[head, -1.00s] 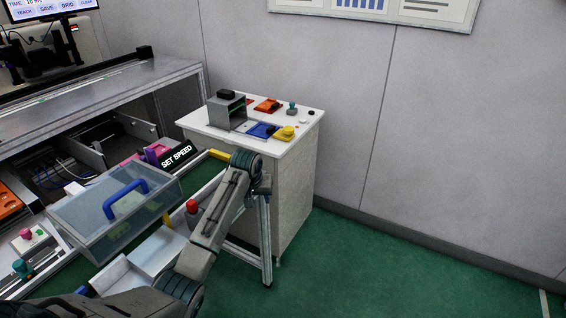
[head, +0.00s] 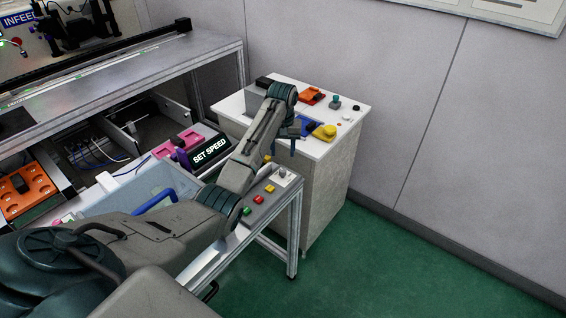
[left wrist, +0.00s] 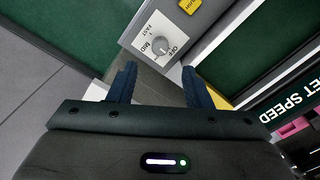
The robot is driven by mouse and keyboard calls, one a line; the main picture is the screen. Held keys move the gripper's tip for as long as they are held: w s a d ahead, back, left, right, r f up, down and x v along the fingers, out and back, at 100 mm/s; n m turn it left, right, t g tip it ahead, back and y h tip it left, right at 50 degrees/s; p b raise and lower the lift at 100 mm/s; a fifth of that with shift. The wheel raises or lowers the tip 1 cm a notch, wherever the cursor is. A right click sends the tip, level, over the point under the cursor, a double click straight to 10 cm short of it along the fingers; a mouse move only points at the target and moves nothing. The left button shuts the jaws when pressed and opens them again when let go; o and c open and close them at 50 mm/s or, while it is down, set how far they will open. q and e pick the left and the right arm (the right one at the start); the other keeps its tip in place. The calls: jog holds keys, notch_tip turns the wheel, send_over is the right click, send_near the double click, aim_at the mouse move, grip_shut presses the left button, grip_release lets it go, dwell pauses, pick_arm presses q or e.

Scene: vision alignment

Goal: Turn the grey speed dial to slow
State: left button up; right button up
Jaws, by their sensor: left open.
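The grey speed dial (left wrist: 160,47) sits on a white plate (left wrist: 142,34) in the left wrist view, with the labels FAST, MID and OFF beside it. I cannot tell which way its pointer faces, and no SLOW label can be read. In the head view the dial (head: 282,172) shows small on the panel at the cart's far right corner. My left gripper (left wrist: 156,76) is open and empty, its two dark blue fingers apart, short of the dial and not touching it. In the head view the left gripper (head: 293,148) hangs above and behind the dial. My right gripper is not seen.
Green, red and yellow buttons (head: 258,199) line the panel near the dial. A SET SPEED sign (head: 209,149) stands left of my forearm. A white cabinet (head: 318,190) with coloured parts on top stands close behind. Green floor lies clear at the right.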

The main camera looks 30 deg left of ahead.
aim_at(283, 170)
pick_arm(q)
notch_tip(283, 170, down, 8)
jog(key=shift+f+p, duration=0.1)
jog(key=shift+p, duration=0.55)
grip_shut()
